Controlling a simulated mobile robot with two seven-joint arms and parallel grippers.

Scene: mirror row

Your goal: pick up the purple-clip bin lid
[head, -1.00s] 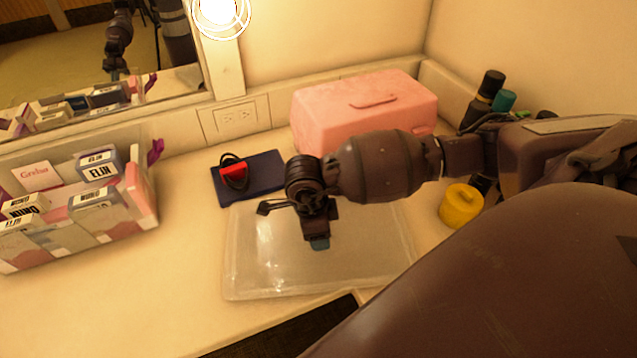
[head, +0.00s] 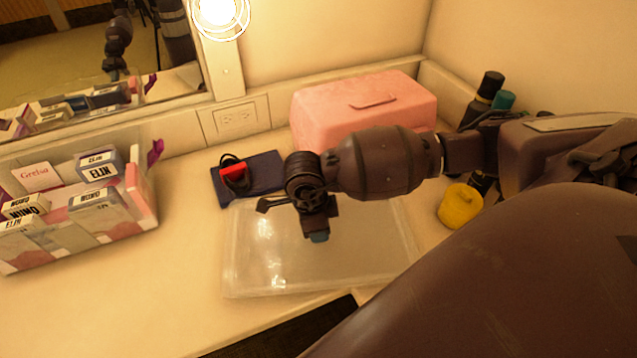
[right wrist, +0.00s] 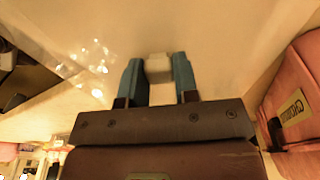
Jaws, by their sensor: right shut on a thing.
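The clear, translucent bin lid (head: 265,262) lies flat, or almost flat, over the counter in the middle of the head view. The bin (head: 150,215) with purple clips stands at the left, open at the top and filled with small boxes. My right gripper (head: 318,236) points down over the middle of the lid. In the right wrist view its blue-tipped fingers are shut on a small pale block (right wrist: 158,66), which appears to be the lid's grip. The arm hides part of the lid's back edge. My left gripper is not in view.
A pink case (head: 330,115) stands behind the lid. A dark blue flat item (head: 265,172) with a red-and-black object (head: 233,176) lies at its back left. Counter between bin and lid is clear.

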